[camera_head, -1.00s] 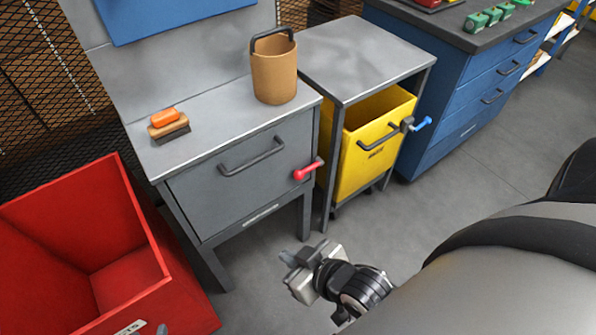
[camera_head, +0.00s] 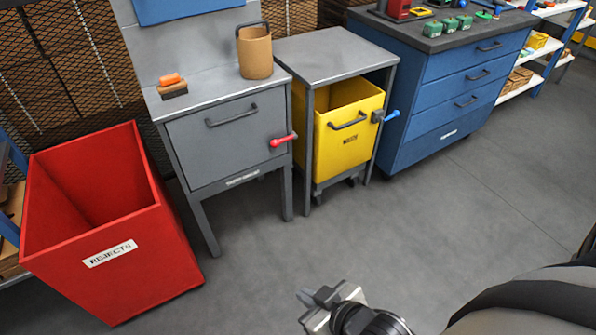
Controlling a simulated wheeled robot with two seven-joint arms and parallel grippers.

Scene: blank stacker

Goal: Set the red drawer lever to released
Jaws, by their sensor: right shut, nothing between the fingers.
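The red drawer lever (camera_head: 284,139) is on the right side of the grey drawer front (camera_head: 222,140), pointing to the right and slightly up. The drawer is closed under the grey workbench top (camera_head: 215,93). My right gripper (camera_head: 312,297) is at the bottom of the view, over the floor, well in front of and below the lever. It is shut and empty, touching nothing. My left gripper is not in view.
A red rejects bin (camera_head: 112,252) stands left of the bench. A yellow bin (camera_head: 350,150) with a blue lever (camera_head: 391,116) sits under the side table (camera_head: 335,55). A blue cabinet (camera_head: 440,110) stands further right. The floor in front is clear.

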